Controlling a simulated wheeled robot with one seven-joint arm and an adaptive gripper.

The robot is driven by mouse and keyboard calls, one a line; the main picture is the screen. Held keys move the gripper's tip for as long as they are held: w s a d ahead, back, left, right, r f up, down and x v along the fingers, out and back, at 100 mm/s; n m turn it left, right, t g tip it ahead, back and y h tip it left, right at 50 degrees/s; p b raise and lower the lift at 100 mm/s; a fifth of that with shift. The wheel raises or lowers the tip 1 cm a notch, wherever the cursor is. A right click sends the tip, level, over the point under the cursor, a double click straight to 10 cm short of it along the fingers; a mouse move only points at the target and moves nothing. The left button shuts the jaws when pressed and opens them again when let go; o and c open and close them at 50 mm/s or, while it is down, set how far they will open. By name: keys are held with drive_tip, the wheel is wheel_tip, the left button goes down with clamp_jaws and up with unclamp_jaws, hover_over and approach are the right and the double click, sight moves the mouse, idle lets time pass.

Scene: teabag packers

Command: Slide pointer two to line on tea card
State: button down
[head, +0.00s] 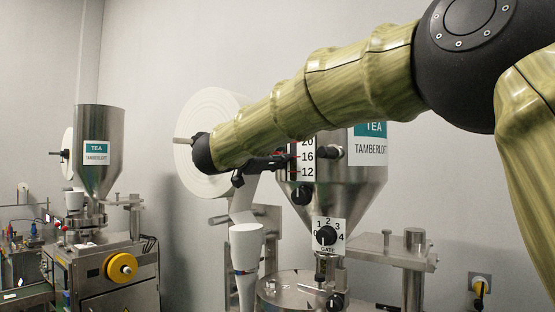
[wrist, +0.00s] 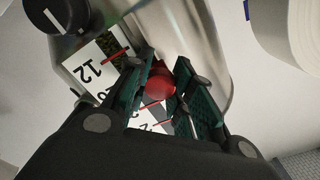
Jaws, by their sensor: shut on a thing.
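A white scale card (head: 307,160) with 20, 16 and 12 on it is on the front of the steel tea hopper (head: 345,185). In the wrist view the card (wrist: 88,68) shows tilted, with red marks across it. My gripper (head: 284,161) reaches in from the card's left side. In the wrist view my gripper (wrist: 167,75) has its green-padded fingers on either side of a round red knob (wrist: 159,87), shut on it. The fingers and knob hide part of the card, so the pointer's exact reading cannot be told.
A black knob (head: 301,193) sits just below the card, also in the wrist view (wrist: 62,12). A gate dial (head: 327,235) is lower down. A large white paper roll (head: 205,115) stands behind my wrist. A second packer (head: 100,150) is at far left.

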drive_tip(key=c, duration=1.2)
unclamp_jaws()
drive_tip(key=shift+s+a, duration=0.1)
drive_tip(key=v, duration=1.1)
drive_tip(key=shift+s+a, duration=0.25)
drive_tip(key=shift+s, duration=0.05)
